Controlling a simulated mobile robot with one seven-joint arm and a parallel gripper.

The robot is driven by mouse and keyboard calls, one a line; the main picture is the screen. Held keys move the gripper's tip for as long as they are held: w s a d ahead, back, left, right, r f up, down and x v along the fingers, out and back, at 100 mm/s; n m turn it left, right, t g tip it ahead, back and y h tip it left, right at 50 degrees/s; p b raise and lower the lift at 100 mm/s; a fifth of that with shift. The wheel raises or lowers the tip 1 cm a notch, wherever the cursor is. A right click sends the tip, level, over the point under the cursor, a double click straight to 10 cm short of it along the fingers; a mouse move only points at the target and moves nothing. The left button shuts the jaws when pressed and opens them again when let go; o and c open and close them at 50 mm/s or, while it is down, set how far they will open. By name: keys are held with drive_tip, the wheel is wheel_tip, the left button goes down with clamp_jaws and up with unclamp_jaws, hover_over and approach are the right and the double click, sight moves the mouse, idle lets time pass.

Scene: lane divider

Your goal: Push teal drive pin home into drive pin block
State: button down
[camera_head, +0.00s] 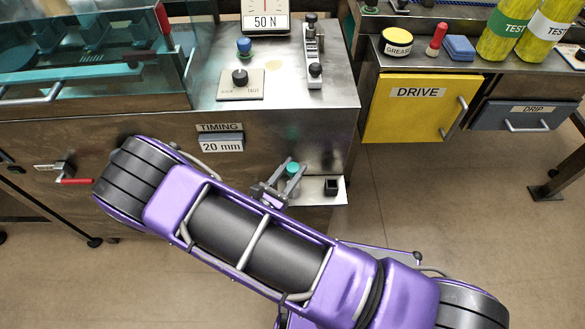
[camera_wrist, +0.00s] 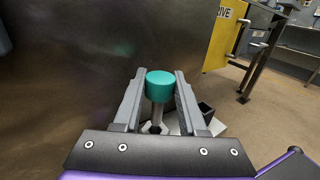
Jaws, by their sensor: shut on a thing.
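The teal drive pin has a round teal head (camera_head: 293,169) and a grey metal shank. It also shows in the wrist view (camera_wrist: 160,85), upright between the two grey fingers. My gripper (camera_head: 294,166) is shut on the pin, just in front of the steel cabinet face. A small white ledge (camera_head: 318,196) juts out beside it and carries a small black square block (camera_head: 332,187) with a dark opening, right of the pin. The block also shows in the wrist view (camera_wrist: 206,111), behind the right finger. I cannot tell whether the pin's lower end sits in anything.
The cabinet (camera_head: 290,130) stands close behind the gripper, with a TIMING 20 mm plate (camera_head: 221,142) on it. A yellow DRIVE door (camera_head: 415,110) is at right. A red-handled lever (camera_head: 75,181) is at left. Open floor lies right of the ledge.

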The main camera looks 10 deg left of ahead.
drive_tip(key=shift+f+b, duration=1.8)
drive_tip(key=shift+f, duration=0.5)
drive_tip(key=shift+c, duration=1.9)
unclamp_jaws()
drive_tip(key=shift+r, duration=0.1)
drive_tip(key=v, duration=1.7)
drive_tip(key=shift+s+p, duration=0.2)
drive_tip(key=shift+p, duration=0.1)
drive_tip(key=shift+w+a+r, duration=0.1)
drive_tip(key=shift+a, duration=0.05)
